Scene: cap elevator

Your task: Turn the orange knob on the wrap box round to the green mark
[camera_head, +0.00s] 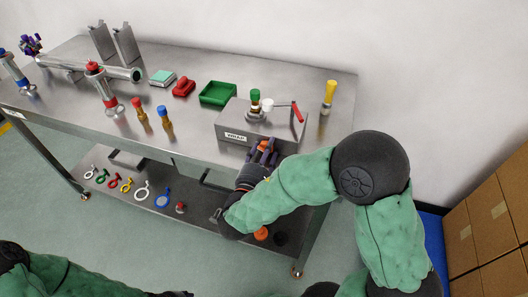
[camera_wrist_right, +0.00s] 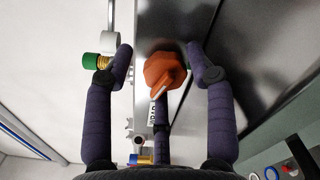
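The wrap box (camera_head: 232,118) is a grey metal box labelled WRAP at the front right of the steel table. Its orange knob (camera_head: 266,145) sits on the front face, partly hidden by my right gripper (camera_head: 263,152). In the right wrist view the orange knob (camera_wrist_right: 164,70) shows between the purple fingers of my right gripper (camera_wrist_right: 157,58), with gaps on both sides. The gripper is open around it. The knob's paler pointer slants down and left in that view. I cannot make out a green mark. My left gripper (camera_head: 178,293) barely shows at the bottom edge.
On the box stand a green-capped fitting (camera_head: 255,99) and a red-handled lever (camera_head: 296,110). A green tray (camera_head: 218,93) lies to their left, and a yellow-topped item (camera_head: 329,94) stands right. The lower shelf (camera_head: 110,205) holds several coloured rings. Cardboard boxes (camera_head: 491,222) stand far right.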

